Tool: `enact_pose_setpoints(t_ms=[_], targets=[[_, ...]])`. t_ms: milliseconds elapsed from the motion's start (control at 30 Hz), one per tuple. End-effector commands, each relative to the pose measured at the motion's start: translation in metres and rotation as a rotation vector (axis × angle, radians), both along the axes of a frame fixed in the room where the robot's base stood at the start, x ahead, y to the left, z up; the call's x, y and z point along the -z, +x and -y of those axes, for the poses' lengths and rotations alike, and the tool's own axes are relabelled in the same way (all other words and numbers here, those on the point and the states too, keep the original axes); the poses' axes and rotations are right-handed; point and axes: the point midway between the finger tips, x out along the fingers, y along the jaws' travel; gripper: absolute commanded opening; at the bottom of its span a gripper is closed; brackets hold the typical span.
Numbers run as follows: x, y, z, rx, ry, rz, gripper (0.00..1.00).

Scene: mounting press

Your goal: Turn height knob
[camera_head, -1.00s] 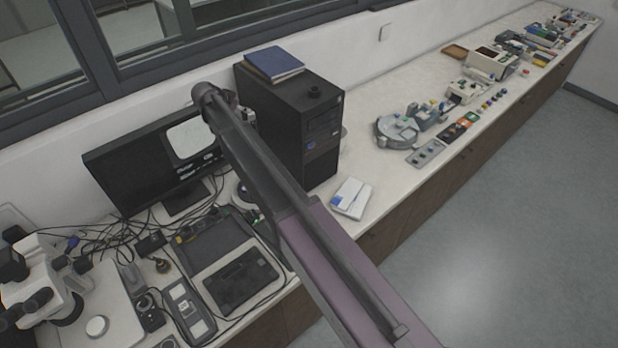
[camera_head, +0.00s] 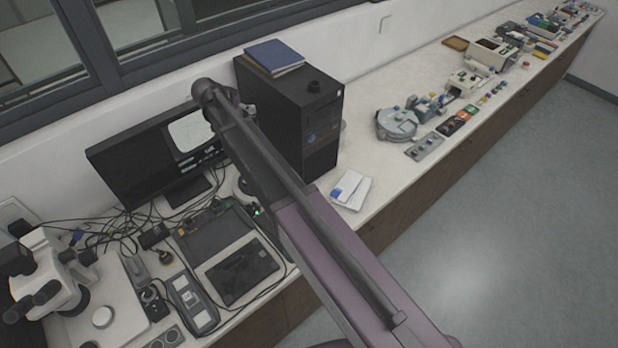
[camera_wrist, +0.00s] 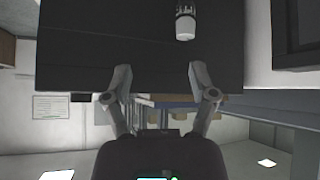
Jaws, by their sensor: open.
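In the wrist view, my gripper (camera_wrist: 160,76) is open, its two grey fingers spread apart with nothing held between them. A short cylinder (camera_wrist: 185,25), dark with a pale grey end, shows at the top of the wrist view, in front of a large dark panel (camera_wrist: 95,42). It lies beyond the fingertips, nearer the right finger, and appears apart from them. I cannot tell whether this cylinder is the height knob. In the head view my own arm crosses the middle of the picture, and the gripper cannot be made out there.
A white microscope (camera_head: 52,283) stands at the lower left of the bench, near tangled cables. A monitor (camera_head: 130,165) and a black computer tower (camera_head: 290,115) with a blue book (camera_head: 273,56) are behind my arm. Many small items line the bench at right. The floor (camera_head: 500,240) is clear.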

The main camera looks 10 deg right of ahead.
Motion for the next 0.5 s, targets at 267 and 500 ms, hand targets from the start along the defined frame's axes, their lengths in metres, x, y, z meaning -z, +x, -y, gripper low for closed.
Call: enact_pose_setpoints(t_ms=[267,500], targets=[[0.026,-0.016,0.030,-0.010,-0.005,-0.060,0.74],[0.045,-0.029,0.055,-0.023,-0.005,-0.110,0.74]])
